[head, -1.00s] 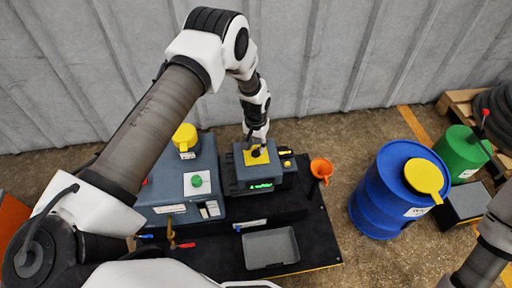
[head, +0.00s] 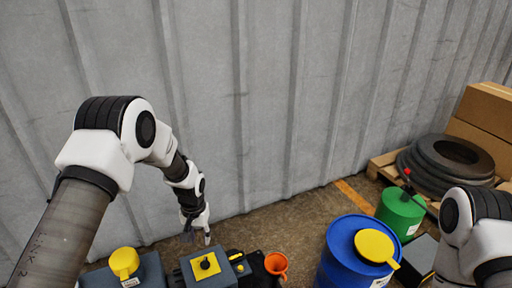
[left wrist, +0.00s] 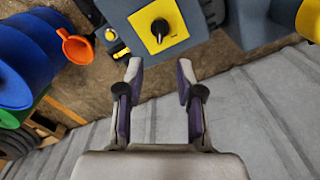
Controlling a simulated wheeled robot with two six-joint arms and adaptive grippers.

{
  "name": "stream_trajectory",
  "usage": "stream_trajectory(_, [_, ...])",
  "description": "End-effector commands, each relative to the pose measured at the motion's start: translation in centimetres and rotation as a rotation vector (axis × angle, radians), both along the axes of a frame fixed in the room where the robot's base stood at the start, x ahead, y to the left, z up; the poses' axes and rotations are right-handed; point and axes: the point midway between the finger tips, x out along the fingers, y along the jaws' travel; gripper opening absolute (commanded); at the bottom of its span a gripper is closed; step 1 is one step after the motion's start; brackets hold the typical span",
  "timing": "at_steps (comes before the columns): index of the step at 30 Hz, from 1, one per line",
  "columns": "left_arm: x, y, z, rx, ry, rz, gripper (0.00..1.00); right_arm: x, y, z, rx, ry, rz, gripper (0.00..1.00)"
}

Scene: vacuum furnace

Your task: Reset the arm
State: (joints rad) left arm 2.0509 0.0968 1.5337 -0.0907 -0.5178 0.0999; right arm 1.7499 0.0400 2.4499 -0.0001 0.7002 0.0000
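My left gripper (head: 207,238) hangs at the end of my left arm, just behind the grey box with a yellow plate and black knob (head: 206,266). In the left wrist view the gripper (left wrist: 160,75) is open, its two fingers apart with nothing between them. The black knob (left wrist: 160,29) on its yellow plate lies beyond the fingertips, apart from them. My right arm (head: 472,235) shows at the right edge of the head view, but its gripper is out of the picture.
An orange funnel (head: 276,264) stands right of the grey box. A blue drum with a yellow lid (head: 342,262) and a green drum (head: 399,213) stand further right. A tyre stack (head: 445,160) and cardboard boxes (head: 489,116) are at the far right. A grey corrugated wall (head: 270,100) runs behind.

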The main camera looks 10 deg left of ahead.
Motion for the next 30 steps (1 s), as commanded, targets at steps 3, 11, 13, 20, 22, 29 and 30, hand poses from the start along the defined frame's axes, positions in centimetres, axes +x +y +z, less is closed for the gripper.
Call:
stream_trajectory(3, [-1.7, -0.2, -2.5, 0.002, 0.049, -0.005, 0.36, 0.0, 0.0, 0.0, 0.000, 0.000, 0.000, 0.63])
stream_trajectory(11, [-18.6, -2.2, -11.4, -0.019, 0.316, -0.024, 0.36, 0.0, 0.0, 0.0, 0.000, 0.000, 0.000, 0.63])
stream_trajectory(13, [-23.7, -2.8, -12.8, -0.026, 0.337, -0.030, 0.36, 0.0, 0.0, 0.0, 0.000, 0.000, 0.000, 0.63])
stream_trajectory(20, [-35.1, -3.8, -12.4, -0.029, 0.255, -0.045, 0.36, 0.0, 0.0, 0.0, 0.000, 0.000, 0.000, 0.63])
stream_trajectory(22, [-35.7, -3.8, -11.5, -0.023, 0.187, -0.050, 0.36, 0.0, 0.0, 0.0, 0.000, 0.000, 0.000, 0.63])
stream_trajectory(29, [-32.9, -3.6, -6.0, -0.007, -0.002, -0.069, 0.36, 0.0, 0.0, 5.1, 0.000, 0.000, 0.000, 0.63])
stream_trajectory(30, [-32.9, -3.6, -4.8, -0.007, -0.002, -0.068, 0.36, 0.1, 0.0, 6.4, 0.000, -0.002, 0.000, 0.63])
